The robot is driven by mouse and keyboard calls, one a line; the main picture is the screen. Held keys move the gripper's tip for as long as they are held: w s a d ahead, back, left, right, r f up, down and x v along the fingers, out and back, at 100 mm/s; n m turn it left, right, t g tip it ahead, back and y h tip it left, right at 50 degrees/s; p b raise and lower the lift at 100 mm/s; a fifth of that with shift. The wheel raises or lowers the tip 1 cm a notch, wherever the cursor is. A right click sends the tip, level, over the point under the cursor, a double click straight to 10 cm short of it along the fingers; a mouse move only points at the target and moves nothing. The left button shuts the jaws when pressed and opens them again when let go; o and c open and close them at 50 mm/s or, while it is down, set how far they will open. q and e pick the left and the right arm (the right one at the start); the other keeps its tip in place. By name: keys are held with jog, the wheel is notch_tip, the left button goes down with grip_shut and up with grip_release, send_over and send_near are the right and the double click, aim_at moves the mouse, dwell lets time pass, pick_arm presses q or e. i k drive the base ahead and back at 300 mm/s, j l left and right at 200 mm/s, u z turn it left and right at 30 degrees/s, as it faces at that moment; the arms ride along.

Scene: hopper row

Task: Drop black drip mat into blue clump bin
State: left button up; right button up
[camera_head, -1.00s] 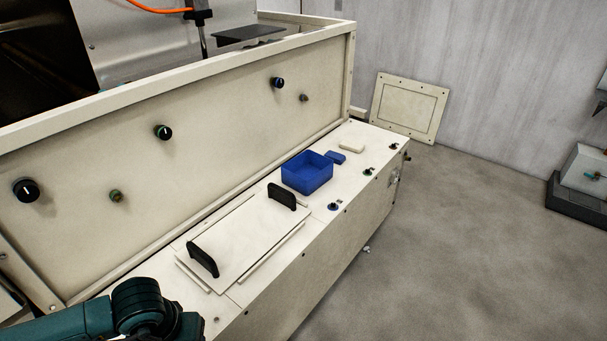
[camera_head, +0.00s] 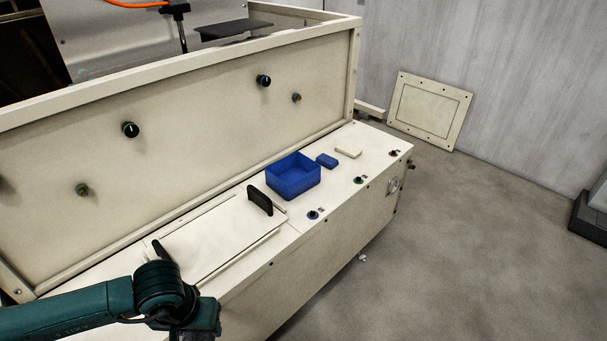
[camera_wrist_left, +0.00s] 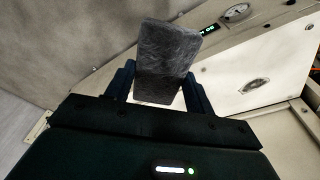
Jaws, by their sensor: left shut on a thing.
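The black drip mat (camera_wrist_left: 165,62) shows in the left wrist view as a dark, mottled slab. My left gripper (camera_wrist_left: 160,88) is shut on it, with one finger on each side. In the head view my left arm comes in at the lower left, in front of the panel with the black handles; the gripper's fingertips and the mat cannot be made out there. The blue clump bin (camera_head: 300,188) is an open square box on the cream ledge, beyond and to the right of my left arm. Its visible inside looks empty. My right gripper is in neither view.
A small blue block (camera_head: 327,160) and a cream block (camera_head: 348,152) lie beyond the bin. A black handle (camera_head: 260,200) stands up from the cover panel (camera_head: 215,235) between my arm and the bin. The machine's tall wall (camera_head: 200,135) rises behind the ledge.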

aim_at(288, 183)
jog(key=i+l, duration=0.15)
jog(key=l, duration=0.15)
jog(key=i+l, duration=0.15)
jog(key=i+l+u, duration=0.1)
jog(key=l, duration=0.3)
jog(key=i+l+u, duration=0.1)
jog(key=i+l, duration=0.65)
jog(key=i+j, duration=0.1)
jog(key=i, duration=0.55)
jog(key=j+u, duration=0.05)
